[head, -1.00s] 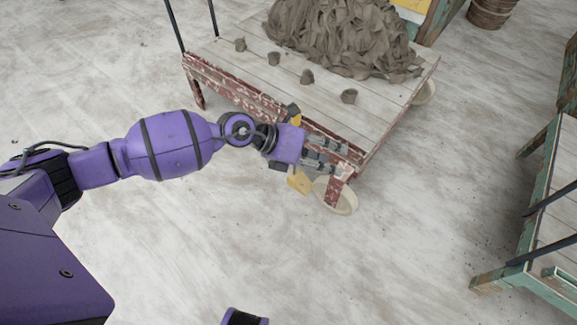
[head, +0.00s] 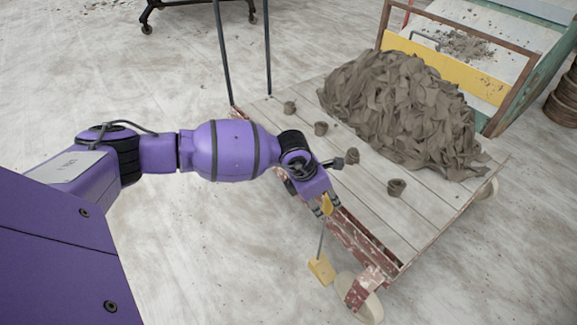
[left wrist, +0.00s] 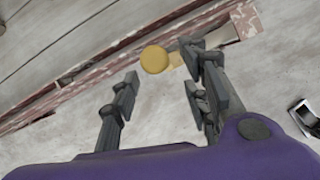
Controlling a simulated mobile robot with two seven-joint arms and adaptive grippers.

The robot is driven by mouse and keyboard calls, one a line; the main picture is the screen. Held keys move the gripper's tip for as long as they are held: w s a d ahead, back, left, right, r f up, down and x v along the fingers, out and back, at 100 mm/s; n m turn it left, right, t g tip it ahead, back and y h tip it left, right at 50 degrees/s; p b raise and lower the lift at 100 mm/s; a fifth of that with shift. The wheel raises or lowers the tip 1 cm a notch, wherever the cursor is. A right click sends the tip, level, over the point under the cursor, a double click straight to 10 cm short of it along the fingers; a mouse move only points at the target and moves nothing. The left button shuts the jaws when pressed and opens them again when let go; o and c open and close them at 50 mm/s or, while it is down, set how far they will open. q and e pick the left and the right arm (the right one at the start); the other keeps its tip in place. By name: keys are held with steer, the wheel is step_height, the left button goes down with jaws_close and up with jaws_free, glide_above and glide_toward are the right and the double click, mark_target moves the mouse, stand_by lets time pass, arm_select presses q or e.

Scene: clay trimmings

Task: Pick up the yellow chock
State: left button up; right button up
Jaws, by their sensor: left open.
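The yellow chock (head: 321,271) sits on the floor beside the cart's near wheel. A thin grey rod rises from it to a round yellow knob (head: 327,203). My left gripper (head: 325,207) is open and points down at the knob, its fingers on either side of it in the head view. I cannot tell whether a finger touches the knob. My right gripper is out of view.
The worn red-and-white cart (head: 440,215) stands right by the gripper, its red side rail close to the fingers. It carries a heap of clay trimmings (head: 400,105) and several small clay pots. A wheel (head: 368,305) stands beside the chock. The floor (head: 220,255) to the left is clear.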

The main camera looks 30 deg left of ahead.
mark_target(327, 205)
arm_select(q)
steer(key=b+x, duration=0.1)
steer(key=x, duration=0.3)
steer(key=b+x, duration=0.1)
steer(key=x, duration=0.1)
steer(key=shift+w+a+b, duration=0.1)
steer(key=shift+w+b, duration=0.2)
steer(key=shift+r, duration=0.1)
steer(key=shift+c, duration=0.7)
jaws_close()
steer(key=shift+r, duration=0.1)
